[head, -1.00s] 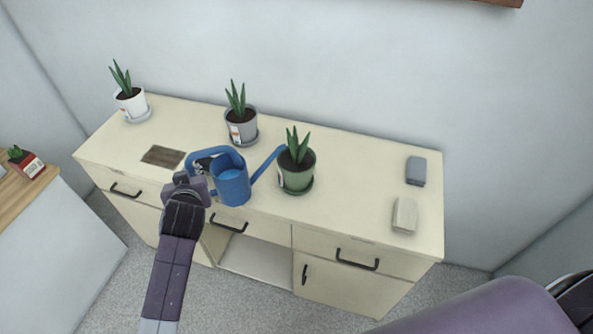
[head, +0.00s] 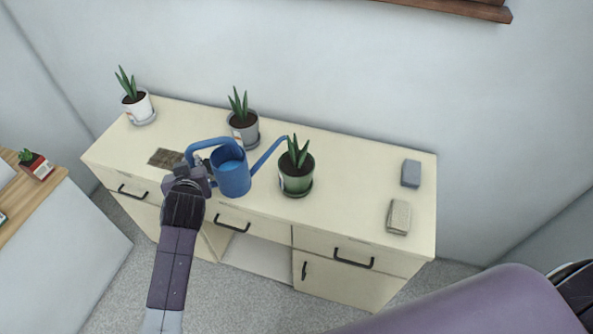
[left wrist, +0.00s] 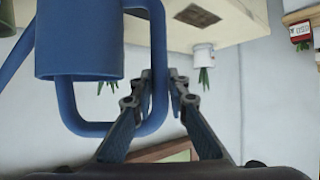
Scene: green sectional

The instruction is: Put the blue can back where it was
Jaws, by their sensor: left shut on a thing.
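The blue can (head: 232,175) is a watering can with a long spout pointing right and a loop handle on its left. My left gripper (head: 198,175) is shut on that handle. In the left wrist view, the fingers (left wrist: 160,95) close around the blue handle bar, and the can's body (left wrist: 78,45) is at upper left. The can looks upright, held at the front part of the cream cabinet (head: 350,170); I cannot tell how far above the top it is. Its spout tip is by the green-potted plant (head: 296,175). My right gripper is not in view.
A dark brown square (head: 165,158) lies on the cabinet top just behind my gripper. A grey-potted plant (head: 243,128) and a white-potted plant (head: 137,105) stand at the back. Two small blocks (head: 411,173) (head: 398,217) lie at the right end. The top between plant and blocks is clear.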

